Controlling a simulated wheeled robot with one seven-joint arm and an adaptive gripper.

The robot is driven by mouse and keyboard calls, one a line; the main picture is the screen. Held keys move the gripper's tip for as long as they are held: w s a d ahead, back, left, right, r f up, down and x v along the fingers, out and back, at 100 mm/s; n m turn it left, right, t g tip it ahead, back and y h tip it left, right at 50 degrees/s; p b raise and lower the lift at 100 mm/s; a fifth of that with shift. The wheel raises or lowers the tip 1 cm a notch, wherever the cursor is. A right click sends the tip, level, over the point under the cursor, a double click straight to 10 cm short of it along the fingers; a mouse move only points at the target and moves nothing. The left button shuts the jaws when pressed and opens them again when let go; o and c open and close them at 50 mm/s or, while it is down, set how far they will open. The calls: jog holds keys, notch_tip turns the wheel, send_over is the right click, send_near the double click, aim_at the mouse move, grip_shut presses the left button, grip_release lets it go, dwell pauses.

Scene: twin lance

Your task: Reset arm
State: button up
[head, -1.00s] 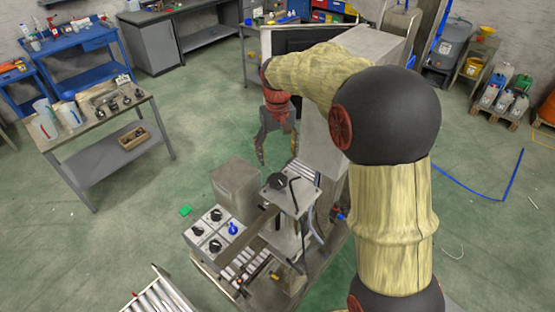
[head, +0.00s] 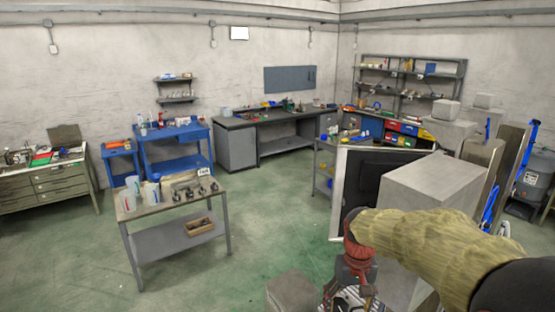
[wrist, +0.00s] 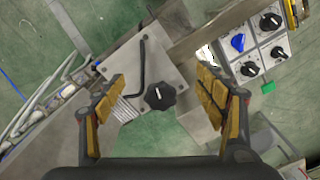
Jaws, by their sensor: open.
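My gripper (wrist: 168,108) is open and empty in the wrist view, its two yellow-padded fingers wide apart. It hangs above a metal plate (wrist: 130,60) that carries a black knob (wrist: 160,96) and a bent black rod (wrist: 141,68); I cannot tell the height between them. In the head view my arm (head: 440,248) reaches in from the lower right. Its red wrist part (head: 357,262) points down near the bottom edge, where the fingers are hard to make out.
A control panel (wrist: 258,52) with black knobs and one blue knob lies right of the plate. A large grey cabinet (head: 425,185) stands close beside my arm. A table (head: 150,222) with jugs stands at left.

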jog(key=s+f+t+b, duration=0.2)
jog(key=s+f+b, duration=0.3)
jog(key=s+b, duration=0.4)
jog(key=s+f+t+b, duration=0.3)
jog(key=s+b, duration=0.7)
jog(key=s, duration=0.4)
jog(key=shift+f+b, duration=0.3)
jog(key=shift+f, duration=0.6)
